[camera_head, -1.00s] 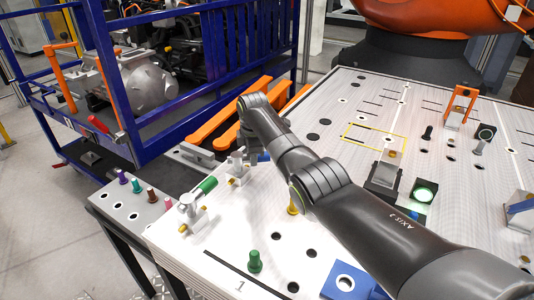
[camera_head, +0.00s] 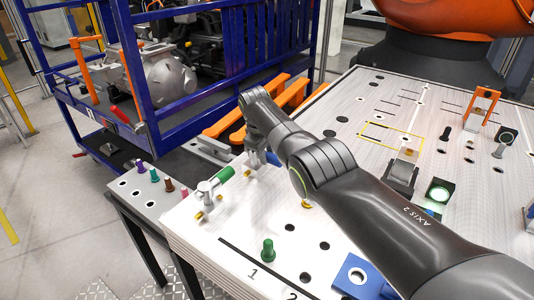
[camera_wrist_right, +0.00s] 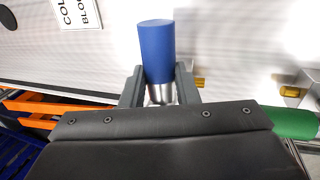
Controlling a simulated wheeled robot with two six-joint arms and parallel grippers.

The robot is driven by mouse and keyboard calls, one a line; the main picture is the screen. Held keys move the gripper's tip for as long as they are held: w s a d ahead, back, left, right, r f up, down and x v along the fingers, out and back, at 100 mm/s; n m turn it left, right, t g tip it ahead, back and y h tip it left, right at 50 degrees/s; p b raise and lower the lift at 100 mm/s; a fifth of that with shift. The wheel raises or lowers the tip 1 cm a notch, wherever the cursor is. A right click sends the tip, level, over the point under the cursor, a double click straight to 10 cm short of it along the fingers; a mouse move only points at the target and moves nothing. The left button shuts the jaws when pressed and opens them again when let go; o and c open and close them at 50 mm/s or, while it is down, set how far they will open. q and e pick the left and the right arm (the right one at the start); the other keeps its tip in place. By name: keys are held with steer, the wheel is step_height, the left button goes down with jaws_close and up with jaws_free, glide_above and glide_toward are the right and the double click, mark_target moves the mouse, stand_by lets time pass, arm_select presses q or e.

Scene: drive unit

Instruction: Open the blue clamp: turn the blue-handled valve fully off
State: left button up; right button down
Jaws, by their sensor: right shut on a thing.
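The blue handle (camera_wrist_right: 157,50) of the valve stands upright between the fingers of my right gripper (camera_wrist_right: 159,88) in the right wrist view. The gripper is shut on its silver lower part. In the head view, only a small piece of the blue handle (camera_head: 272,158) shows beside my right wrist. My arm hides most of this valve and the fingers there, so the valve's angle is hard to tell. My left gripper is in neither view.
A green-handled valve (camera_head: 224,174) stands on the white table close by, left of my wrist; its green handle (camera_wrist_right: 294,123) shows at the wrist view's right. A green peg (camera_head: 268,250) stands in front. Orange bars (camera_head: 224,122) and a blue cage (camera_head: 150,105) lie beyond.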

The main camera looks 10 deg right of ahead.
stand_by(0.5)
steer(key=c, duration=1.1)
jaws_free()
steer(key=shift+a, duration=0.1)
steer(key=shift+r, duration=0.1)
steer(key=shift+s+r, duration=0.1)
steer(key=shift+r, duration=0.35)
steer(key=shift+p+v, duration=0.55)
steer(key=shift+v, duration=0.45)
steer(key=b+v, duration=0.4)
steer(key=v, duration=1)
steer(key=shift+a, duration=0.15)
